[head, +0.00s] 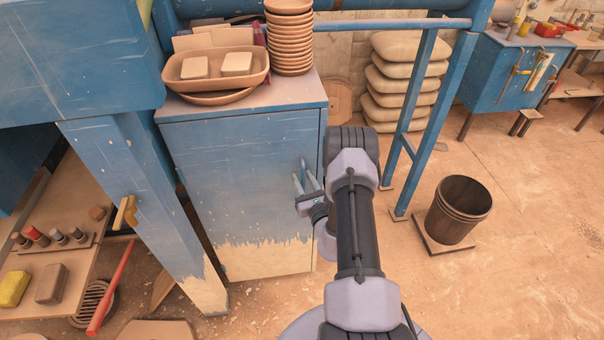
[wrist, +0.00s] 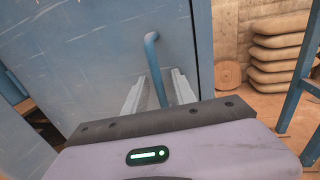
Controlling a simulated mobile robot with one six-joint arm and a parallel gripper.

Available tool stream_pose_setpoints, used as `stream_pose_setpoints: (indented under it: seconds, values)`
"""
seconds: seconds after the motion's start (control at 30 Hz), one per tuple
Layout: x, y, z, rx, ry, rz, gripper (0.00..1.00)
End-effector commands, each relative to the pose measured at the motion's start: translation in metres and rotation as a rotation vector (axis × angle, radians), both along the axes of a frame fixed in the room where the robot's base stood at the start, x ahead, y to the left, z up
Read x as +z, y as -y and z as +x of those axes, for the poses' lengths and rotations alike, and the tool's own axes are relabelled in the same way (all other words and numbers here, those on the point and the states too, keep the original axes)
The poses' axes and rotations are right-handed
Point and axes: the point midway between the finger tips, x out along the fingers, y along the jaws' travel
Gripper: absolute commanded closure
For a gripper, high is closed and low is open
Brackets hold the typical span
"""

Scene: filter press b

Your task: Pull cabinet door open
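The blue cabinet (head: 242,106) stands in the middle of the head view. Its door (head: 235,185) is scratched blue with bare wood at the bottom, and it looks closed. The handle (wrist: 151,45) is a blue bent bar near the right edge of the door (wrist: 105,50). My gripper (head: 306,178) is in front of the door at handle height. In the wrist view its two pale fingers (wrist: 158,85) are open, one on each side of the handle's bar, with small gaps visible. The lower end of the handle is hidden by my gripper body.
On the cabinet are a tray (head: 190,85) with two blocks and a stack of bowls (head: 289,45). A blue post (head: 140,200) stands close left of the door. Stacked sacks (head: 403,80) and a bucket (head: 460,210) are to the right. Floor at right is mostly clear.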

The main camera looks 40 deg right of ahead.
Motion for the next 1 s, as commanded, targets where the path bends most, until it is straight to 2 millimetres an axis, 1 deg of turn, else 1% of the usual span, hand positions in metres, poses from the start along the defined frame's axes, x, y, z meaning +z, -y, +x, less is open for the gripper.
stream_pose_setpoints:
  seconds: [0.17,0.27,0.33,1.0]
  values:
    - [-0.0001,0.0000,0.0000,0.000,0.000,0.000,0.68]
    - [0.0000,0.0000,0.0000,0.000,0.000,0.000,0.85]
    - [0.0000,0.0000,0.0001,0.001,0.000,0.000,0.99]
    - [0.0005,0.0000,0.0004,0.001,0.001,-0.001,1.00]
